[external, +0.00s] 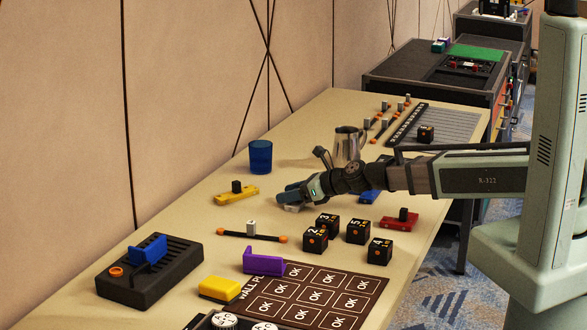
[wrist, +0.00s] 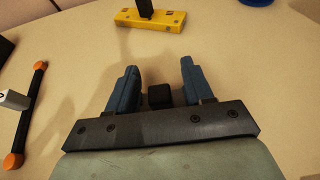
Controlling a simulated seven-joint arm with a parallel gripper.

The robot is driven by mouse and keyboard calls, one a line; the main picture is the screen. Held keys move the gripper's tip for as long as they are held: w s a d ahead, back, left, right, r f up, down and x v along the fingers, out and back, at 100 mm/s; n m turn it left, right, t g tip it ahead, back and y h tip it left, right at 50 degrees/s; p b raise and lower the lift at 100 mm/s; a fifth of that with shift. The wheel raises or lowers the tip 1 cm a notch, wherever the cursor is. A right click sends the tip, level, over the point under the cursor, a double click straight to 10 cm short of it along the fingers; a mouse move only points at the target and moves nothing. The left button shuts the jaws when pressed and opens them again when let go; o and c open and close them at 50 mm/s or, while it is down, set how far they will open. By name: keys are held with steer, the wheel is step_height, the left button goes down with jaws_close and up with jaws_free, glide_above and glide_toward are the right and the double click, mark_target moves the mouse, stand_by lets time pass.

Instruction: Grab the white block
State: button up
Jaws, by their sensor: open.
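My gripper (external: 288,195) is low over the table in the external view. In the wrist view its two blue-grey fingers (wrist: 158,68) are apart. A small black block or knob (wrist: 159,95) shows between them, close to the palm; whatever is below it is hidden by the palm. In the external view a pale whitish piece (external: 292,208) shows just under the fingers, mostly hidden. A small white block (external: 251,227) stands on a black bar with orange ends, nearer the camera; it also shows at the left edge of the wrist view (wrist: 15,99).
A yellow block with a black knob (external: 236,197) lies beyond the fingers. A blue cup (external: 260,157) and a metal pitcher (external: 347,146) stand behind. Several black numbered cubes (external: 357,231) and a red block (external: 399,223) lie to the right and front.

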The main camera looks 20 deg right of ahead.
steer(key=shift+c, duration=0.4)
jaws_close()
steer(key=shift+r, duration=0.1)
